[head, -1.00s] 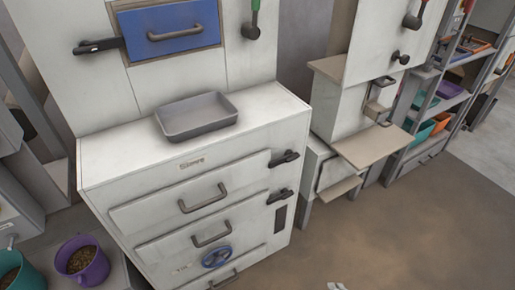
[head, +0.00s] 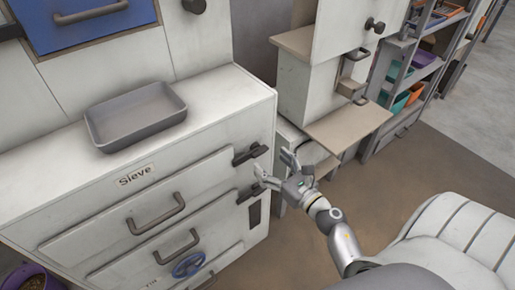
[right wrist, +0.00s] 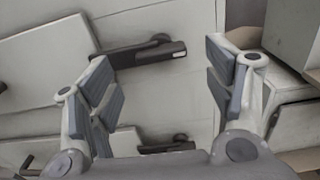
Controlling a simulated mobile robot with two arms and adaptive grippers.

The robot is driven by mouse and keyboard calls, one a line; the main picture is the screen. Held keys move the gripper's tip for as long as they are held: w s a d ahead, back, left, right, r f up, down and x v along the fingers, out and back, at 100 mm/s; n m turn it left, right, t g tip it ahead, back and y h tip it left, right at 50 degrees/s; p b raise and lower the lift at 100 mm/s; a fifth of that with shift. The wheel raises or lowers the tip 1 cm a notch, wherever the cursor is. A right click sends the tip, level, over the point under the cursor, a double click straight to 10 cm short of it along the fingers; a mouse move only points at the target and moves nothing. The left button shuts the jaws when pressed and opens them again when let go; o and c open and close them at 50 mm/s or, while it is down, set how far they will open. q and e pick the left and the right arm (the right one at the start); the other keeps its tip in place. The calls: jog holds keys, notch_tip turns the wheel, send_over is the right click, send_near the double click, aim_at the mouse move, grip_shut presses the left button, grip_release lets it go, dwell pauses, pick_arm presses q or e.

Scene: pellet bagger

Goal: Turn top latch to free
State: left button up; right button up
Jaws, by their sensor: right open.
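The top latch (head: 248,154) is a dark handle at the upper right of the sieve cabinet's front, beside the top drawer (head: 140,205). It lies roughly level across the drawer's edge. A second dark latch (head: 252,192) sits below it. My right gripper (head: 276,166) is open and empty, just right of the latches and apart from them as far as I can tell. In the right wrist view the top latch (right wrist: 140,53) shows beyond and between the open fingers, and the lower latch (right wrist: 167,147) shows near the bottom. My left gripper is not in view.
A grey tray (head: 135,118) stands on the cabinet top. A blue wheel (head: 188,265) is low on the front. A machine with a beige shelf (head: 348,128) stands close to the right of my gripper. Floor (head: 450,165) is open farther right.

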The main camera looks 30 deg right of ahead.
aim_at(262, 153)
jog(key=w, duration=0.4)
jog(key=shift+w+a+p, duration=0.15)
jog(key=shift+w+p, duration=0.2)
jog(key=shift+w, duration=0.6)
jog(key=shift+w+a, duration=0.1)
jog(key=shift+w, duration=0.1)
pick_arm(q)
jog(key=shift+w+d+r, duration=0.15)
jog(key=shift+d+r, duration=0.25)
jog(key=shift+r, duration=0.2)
pick_arm(e)
jog(key=c, duration=1)
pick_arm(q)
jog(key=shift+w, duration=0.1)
pick_arm(e)
jog(key=shift+c, duration=0.2)
